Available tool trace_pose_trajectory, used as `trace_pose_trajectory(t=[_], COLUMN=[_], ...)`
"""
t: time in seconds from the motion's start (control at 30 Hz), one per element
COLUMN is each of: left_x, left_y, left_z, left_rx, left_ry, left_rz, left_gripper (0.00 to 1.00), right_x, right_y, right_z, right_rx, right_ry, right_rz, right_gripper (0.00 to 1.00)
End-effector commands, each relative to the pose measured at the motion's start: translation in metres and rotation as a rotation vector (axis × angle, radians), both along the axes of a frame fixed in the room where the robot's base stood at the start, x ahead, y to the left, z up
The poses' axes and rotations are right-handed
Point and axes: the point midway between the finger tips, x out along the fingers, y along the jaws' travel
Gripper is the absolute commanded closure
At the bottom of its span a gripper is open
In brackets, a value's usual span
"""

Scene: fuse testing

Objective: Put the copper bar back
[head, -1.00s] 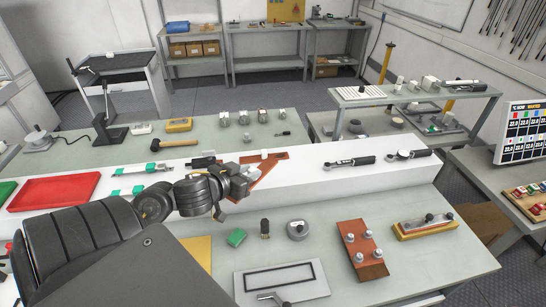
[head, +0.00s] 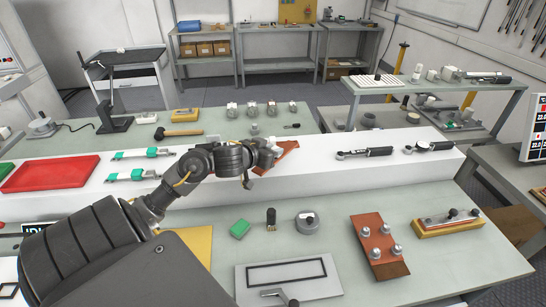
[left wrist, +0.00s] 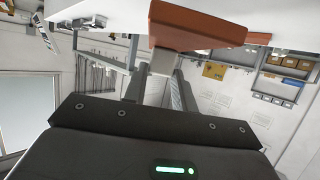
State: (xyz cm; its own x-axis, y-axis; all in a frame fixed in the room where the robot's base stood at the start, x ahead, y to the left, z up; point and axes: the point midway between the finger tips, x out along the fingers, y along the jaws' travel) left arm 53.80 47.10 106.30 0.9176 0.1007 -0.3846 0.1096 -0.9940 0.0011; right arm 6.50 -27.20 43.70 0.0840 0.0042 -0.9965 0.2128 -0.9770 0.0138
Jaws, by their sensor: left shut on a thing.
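The copper bar (head: 288,150), reddish-brown, is at the white raised shelf in the middle of the head view, partly hidden by my left gripper. My left gripper (head: 266,154) is at its left end. In the left wrist view the gripper (left wrist: 158,85) is shut on a pale grey piece at the bar, and the brown bar (left wrist: 195,28) lies just beyond the fingertips. I cannot tell whether the bar touches the shelf. A second copper-coloured plate (head: 376,232) with several metal posts lies on the front table. My right gripper is not in view.
The white shelf (head: 325,174) runs across the table. Two dark torque wrenches lie on its right part, green-and-metal fuses and a red tray (head: 50,173) on its left. A green block, a round metal weight and a black-framed plate (head: 290,274) are on the front table.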

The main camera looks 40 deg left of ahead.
Motion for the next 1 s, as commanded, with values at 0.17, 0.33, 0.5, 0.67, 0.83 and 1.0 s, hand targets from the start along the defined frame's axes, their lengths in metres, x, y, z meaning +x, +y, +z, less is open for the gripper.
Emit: trace_pose_trajectory(t=[0.17,0.33,0.5,0.67,0.83,1.0], left_x=[0.005,0.011,0.012,0.012,0.012,0.011], left_y=[0.003,0.005,0.006,0.006,0.006,0.006], left_z=[-0.003,-0.014,-0.038,-0.044,-0.043,-0.048], left_rx=[0.0,-0.002,-0.003,0.0,0.001,0.0], left_ry=[-0.004,-0.002,-0.001,-0.004,-0.004,0.0], left_rz=[0.001,0.002,0.002,0.001,0.001,0.001], left_gripper=[1.0,1.0,1.0,1.0,1.0,0.72], right_x=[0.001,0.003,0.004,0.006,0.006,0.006], right_y=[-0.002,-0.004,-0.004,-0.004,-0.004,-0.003], right_z=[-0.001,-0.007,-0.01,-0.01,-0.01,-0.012], right_rx=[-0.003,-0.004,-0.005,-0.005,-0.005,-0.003], right_ry=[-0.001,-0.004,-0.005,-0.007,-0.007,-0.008], right_rz=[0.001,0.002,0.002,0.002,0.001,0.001], right_gripper=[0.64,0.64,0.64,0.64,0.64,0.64])
